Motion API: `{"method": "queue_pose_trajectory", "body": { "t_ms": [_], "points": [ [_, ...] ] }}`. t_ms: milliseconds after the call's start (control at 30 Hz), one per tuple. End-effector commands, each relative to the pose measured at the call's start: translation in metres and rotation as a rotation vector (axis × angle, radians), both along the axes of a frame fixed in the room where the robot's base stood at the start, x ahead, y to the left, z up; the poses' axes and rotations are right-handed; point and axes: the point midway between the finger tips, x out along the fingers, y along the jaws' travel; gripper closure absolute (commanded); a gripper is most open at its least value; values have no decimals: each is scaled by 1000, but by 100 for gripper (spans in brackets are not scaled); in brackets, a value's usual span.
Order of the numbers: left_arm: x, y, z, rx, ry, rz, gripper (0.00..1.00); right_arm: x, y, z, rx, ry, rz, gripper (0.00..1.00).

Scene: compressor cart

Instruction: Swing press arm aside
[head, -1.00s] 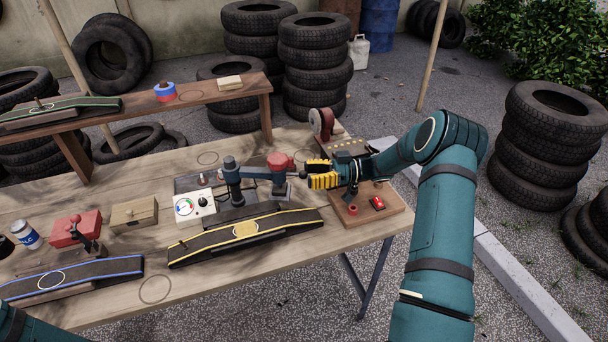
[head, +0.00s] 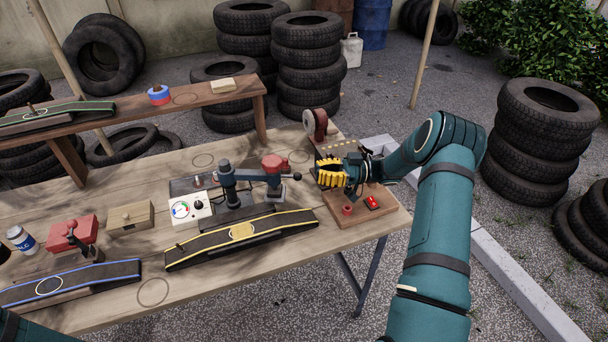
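The press stands on the table, with a dark blue-grey column (head: 228,184). Its press arm (head: 252,175) reaches right from the column to a red head (head: 274,163), with a dark knob (head: 297,176) on a short lever at the end. My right gripper (head: 319,173) is just right of the knob, its yellow-padded fingers apart and empty, with a small gap to the knob. Part of my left arm shows at the bottom left corner; its gripper is out of view.
A black ramp with yellow edges (head: 210,245) lies in front of the press. A white gauge box (head: 189,209) stands left of it. A wooden board (head: 352,214) with a red switch (head: 372,202) is below my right gripper.

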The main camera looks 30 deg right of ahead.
Motion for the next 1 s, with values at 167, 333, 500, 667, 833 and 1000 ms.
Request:
{"method": "queue_pose_trajectory", "body": {
  "t_ms": [167,333,500,667,833,1000],
  "points": [
    [2,1,20,0,-5,5,53,-3,18,14,23,-185,-110,100],
    [4,1,33,0,-9,8,53,-6,33,22,9,-350,-253,100],
    [5,2,48,0,-13,12,53,-12,48,29,-58,-502,-443,100],
    [7,2,66,-1,-18,16,53,-21,61,34,-200,-618,-653,100],
    [9,3,84,0,-23,20,53,-37,74,35,-441,-685,-847,100],
    [11,3,102,0,-27,25,53,-59,87,33,-754,-697,-959,100]
  ]
}}
